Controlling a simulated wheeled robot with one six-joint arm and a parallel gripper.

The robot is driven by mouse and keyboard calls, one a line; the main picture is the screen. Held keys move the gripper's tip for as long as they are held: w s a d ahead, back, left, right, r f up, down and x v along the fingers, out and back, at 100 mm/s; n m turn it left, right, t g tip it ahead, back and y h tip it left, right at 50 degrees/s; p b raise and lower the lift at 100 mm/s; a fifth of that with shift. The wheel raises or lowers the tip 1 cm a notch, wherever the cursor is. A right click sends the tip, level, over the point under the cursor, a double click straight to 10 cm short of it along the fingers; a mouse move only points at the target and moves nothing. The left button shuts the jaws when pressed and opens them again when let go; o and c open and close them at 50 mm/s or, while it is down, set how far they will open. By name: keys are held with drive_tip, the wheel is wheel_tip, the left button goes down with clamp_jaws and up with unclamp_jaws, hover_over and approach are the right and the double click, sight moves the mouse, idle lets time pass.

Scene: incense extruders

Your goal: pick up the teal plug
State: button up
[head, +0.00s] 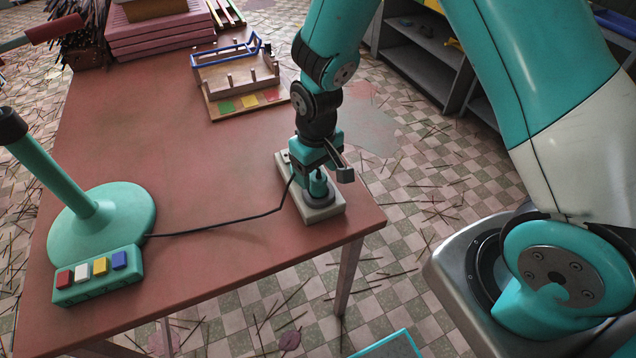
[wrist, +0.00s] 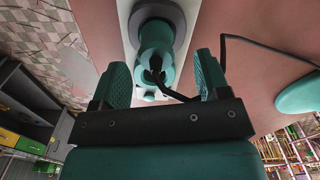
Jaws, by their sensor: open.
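The teal plug (head: 318,187) stands upright in a dark round socket on a pale block (head: 326,213) at the table's right edge. In the wrist view the plug (wrist: 157,38) is a teal round body with a black cable leaving it. My gripper (head: 322,170) points down right over the plug and hides part of it. In the wrist view my gripper (wrist: 160,75) is open, with one teal finger on each side of the plug's near end. Whether a finger touches the plug cannot be told.
The black cable (head: 222,229) runs left across the red table (head: 190,165) to a teal lamp-like stand (head: 112,215). A button box (head: 98,275) sits in front of it. A wooden rack (head: 236,80) stands behind. The table's middle is clear.

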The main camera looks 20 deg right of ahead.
sight(318, 176)
drive_tip(key=shift+d+f+p, duration=0.2)
drive_tip(key=shift+f+p, duration=0.5)
drive_tip(key=shift+f, duration=1.6)
drive_tip(key=c, duration=1.1)
drive_tip(key=shift+r, duration=0.1)
